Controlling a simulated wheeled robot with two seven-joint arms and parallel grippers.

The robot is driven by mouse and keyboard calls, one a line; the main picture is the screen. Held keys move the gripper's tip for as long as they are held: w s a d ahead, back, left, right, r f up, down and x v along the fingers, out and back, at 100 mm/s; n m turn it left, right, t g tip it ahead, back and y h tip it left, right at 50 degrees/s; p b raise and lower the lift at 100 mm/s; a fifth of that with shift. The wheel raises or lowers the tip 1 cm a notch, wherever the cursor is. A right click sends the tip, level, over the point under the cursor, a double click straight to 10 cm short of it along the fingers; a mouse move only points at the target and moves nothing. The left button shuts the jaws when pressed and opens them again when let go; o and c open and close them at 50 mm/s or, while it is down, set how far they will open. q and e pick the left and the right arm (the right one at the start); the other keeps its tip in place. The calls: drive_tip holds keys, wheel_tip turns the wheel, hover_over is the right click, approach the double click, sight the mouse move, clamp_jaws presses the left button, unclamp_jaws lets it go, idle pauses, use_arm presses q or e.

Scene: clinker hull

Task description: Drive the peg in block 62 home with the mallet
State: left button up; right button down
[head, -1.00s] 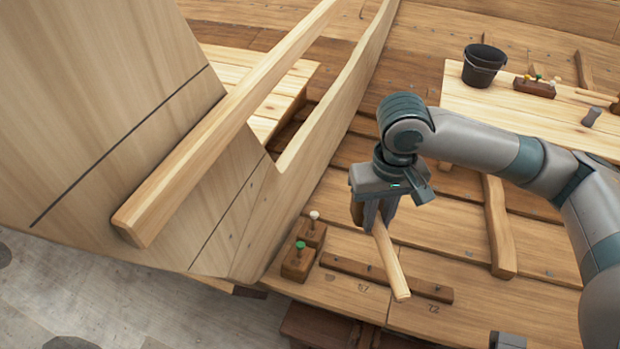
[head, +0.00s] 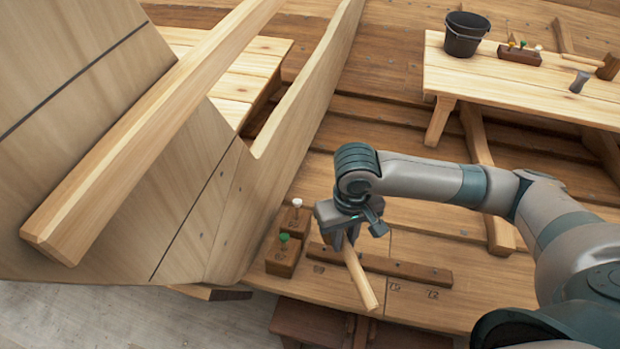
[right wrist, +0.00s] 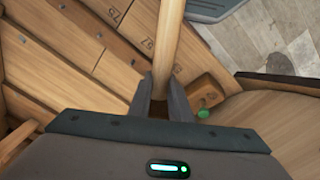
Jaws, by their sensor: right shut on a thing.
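My right gripper (head: 345,238) is shut on the pale wooden handle (head: 361,282) of the mallet, which slants down to the right in the head view. The mallet's brown head is mostly hidden behind the gripper. I cannot read which block is 62. My left gripper is out of view.
A dark wooden strip (head: 400,268) lies on the numbered planks right of the blocks. The curved hull planking (head: 235,215) rises close on their left. A bench (head: 520,82) at the back right holds a black bucket (head: 464,36) and a rack (head: 519,54).

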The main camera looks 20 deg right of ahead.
drive_tip(key=shift+s+f, duration=0.25)
drive_tip(key=shift+f, duration=0.65)
drive_tip(key=shift+r, duration=0.1)
drive_tip(key=shift+w+r+n+p, duration=0.3)
drive_tip(key=shift+w+r+p, duration=0.05)
drive_tip(key=shift+p, duration=0.05)
drive_tip(key=w+a+r+n+g+y+p, duration=0.1)
drive_tip(key=w+a+r+n+p, duration=0.3)
drive_tip(key=w+r+n+p, duration=0.6)
wheel_tip(320, 180, up, 2)
drive_tip(key=shift+w+r+n+g+y+p, duration=0.1)
drive_tip(key=shift+w+n+g+y+p, duration=0.4)
drive_tip(key=shift+g+p, duration=0.55)
drive_tip(key=shift+s+f, duration=0.2)
drive_tip(key=b+x, duration=0.3)
drive_tip(key=b, duration=0.1)
drive_tip(key=shift+s+f, duration=0.1)
drive_tip(key=shift+f, duration=0.3)
